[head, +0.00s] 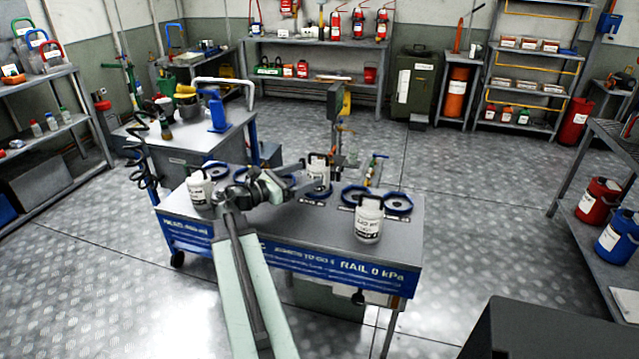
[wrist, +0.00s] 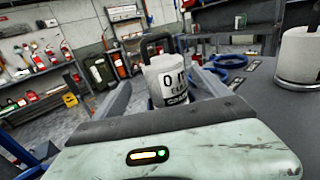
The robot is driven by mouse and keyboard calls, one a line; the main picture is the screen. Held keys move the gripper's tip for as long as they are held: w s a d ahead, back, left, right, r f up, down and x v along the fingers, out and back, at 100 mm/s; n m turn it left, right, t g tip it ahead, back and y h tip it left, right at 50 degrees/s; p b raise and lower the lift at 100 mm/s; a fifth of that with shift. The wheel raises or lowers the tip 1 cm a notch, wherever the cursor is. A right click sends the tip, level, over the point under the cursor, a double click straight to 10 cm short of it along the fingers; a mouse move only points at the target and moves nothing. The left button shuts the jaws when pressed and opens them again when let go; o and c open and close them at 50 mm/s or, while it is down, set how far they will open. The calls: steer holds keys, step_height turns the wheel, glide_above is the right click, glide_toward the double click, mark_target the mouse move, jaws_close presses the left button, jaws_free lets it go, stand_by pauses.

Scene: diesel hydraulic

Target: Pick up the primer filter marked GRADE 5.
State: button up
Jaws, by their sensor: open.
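Three white canister filters with black handles stand upright on the blue-fronted bench (head: 290,232): a left filter (head: 200,190), a middle filter (head: 319,172) and a right filter (head: 369,220). My gripper (head: 307,180) is open and reaches toward the middle filter. In the wrist view a white filter (wrist: 167,80) appears between the two spread fingers of my gripper (wrist: 165,92). Its label shows "0 M" and a partly hidden "GRADE"; the number cannot be read. I cannot tell whether the fingers touch it. Another white filter (wrist: 298,58) is at the right edge.
Dark blue rings (head: 397,203) lie on the bench near the filters. A valve with a blue handle (head: 375,168) and a yellow-grey post (head: 337,112) rise at the back. A grey cart (head: 180,140) stands behind left.

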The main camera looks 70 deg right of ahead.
mark_target(326, 168)
steer(key=x, duration=0.7)
steer(key=shift+s, duration=0.45)
steer(key=shift+r, duration=0.1)
jaws_close()
step_height(326, 168, up, 10)
steer(key=p, duration=1)
steer(key=shift+r+p, duration=0.15)
steer(key=shift+p, duration=0.15)
